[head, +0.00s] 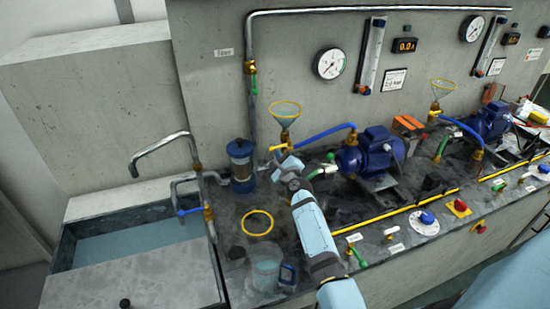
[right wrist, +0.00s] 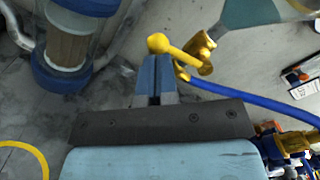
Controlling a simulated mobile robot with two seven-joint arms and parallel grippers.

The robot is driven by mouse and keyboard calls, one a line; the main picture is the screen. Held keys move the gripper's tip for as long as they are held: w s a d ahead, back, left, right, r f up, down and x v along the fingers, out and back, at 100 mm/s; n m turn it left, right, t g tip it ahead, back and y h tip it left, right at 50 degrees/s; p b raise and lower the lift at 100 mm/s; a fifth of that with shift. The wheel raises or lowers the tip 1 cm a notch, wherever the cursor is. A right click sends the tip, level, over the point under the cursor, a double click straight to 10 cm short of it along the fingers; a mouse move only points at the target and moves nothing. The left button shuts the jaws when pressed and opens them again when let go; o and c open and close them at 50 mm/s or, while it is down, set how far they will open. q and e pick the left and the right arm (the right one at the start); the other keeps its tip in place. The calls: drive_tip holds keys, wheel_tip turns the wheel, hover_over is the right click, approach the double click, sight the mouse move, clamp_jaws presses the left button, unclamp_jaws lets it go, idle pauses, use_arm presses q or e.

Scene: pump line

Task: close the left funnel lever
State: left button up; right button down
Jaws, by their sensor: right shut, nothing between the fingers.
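The left funnel (head: 286,112), with a yellow rim, stands on a brass valve on the pipe line at the back of the counter. Its yellow lever (head: 278,147) sticks out to the left of the valve. In the right wrist view the lever (right wrist: 180,48) ends in a round knob and joins the brass valve (right wrist: 206,46) at right. My right gripper (head: 284,160) is just in front of and below the lever. Its fingers (right wrist: 156,64) are shut and empty, with their tips close to the knob; whether they touch cannot be told. My left gripper is not in view.
A blue-capped filter (head: 241,165) stands to the left. A blue hose (head: 325,133) runs right from the valve to a blue pump (head: 372,152). A yellow ring (head: 257,223) and a clear jug (head: 266,274) are at the counter's front left, near the sink (head: 65,247).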

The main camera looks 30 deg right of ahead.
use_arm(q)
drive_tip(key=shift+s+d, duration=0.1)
use_arm(e)
drive_tip(key=shift+s+d+r, duration=0.1)
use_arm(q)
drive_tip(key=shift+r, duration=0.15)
use_arm(e)
drive_tip(key=shift+r, duration=0.1)
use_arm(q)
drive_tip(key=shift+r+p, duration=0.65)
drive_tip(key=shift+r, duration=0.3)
use_arm(e)
drive_tip(key=shift+w+a+r+m, duration=0.2)
drive_tip(key=shift+w+r+m, duration=0.1)
drive_tip(key=shift+r+m, duration=0.5)
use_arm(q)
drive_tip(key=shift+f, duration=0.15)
use_arm(e)
drive_tip(key=shift+f, duration=0.1)
